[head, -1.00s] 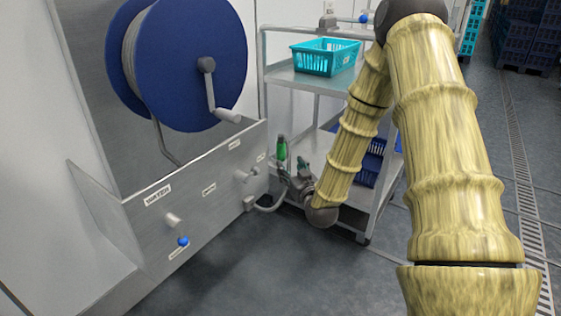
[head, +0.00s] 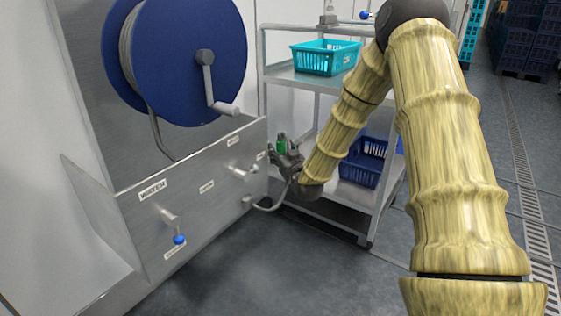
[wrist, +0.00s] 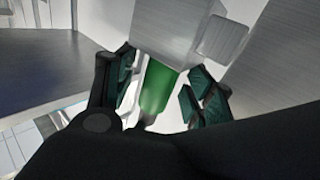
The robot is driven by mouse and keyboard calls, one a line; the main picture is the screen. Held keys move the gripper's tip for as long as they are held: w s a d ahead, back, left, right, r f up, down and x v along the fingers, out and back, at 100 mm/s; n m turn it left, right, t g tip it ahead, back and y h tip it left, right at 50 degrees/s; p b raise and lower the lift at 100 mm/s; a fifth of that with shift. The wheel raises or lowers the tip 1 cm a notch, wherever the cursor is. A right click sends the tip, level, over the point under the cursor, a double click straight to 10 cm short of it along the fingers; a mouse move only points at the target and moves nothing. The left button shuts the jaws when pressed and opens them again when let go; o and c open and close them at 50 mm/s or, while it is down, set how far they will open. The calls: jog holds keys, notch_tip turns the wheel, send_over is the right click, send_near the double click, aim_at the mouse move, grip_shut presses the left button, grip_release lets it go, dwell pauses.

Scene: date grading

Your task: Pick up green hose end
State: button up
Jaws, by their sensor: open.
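The green hose end (head: 281,143) stands upright near the right end of the steel panel in the head view, partly hidden by my gripper. In the wrist view the green hose end (wrist: 157,87) shows as a green cylinder between the two fingers. My gripper (wrist: 160,92) is open, with one dark green-padded finger on each side of it. I cannot tell whether either finger touches it. In the head view my gripper (head: 287,156) is at the hose end, beside the steel panel. A grey hose (head: 270,207) curves below my wrist.
A steel panel (head: 200,190) with labels and knobs stands at the left, under a blue hose reel (head: 190,60). A metal cart (head: 280,76) stands behind my arm, with a teal basket (head: 325,59) on top and a blue crate (head: 362,165) below. The floor in front is clear.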

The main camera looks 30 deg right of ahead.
jog(key=shift+w+d, duration=0.15)
jog(key=shift+w, duration=0.4)
grip_shut()
jog(key=shift+r, duration=0.1)
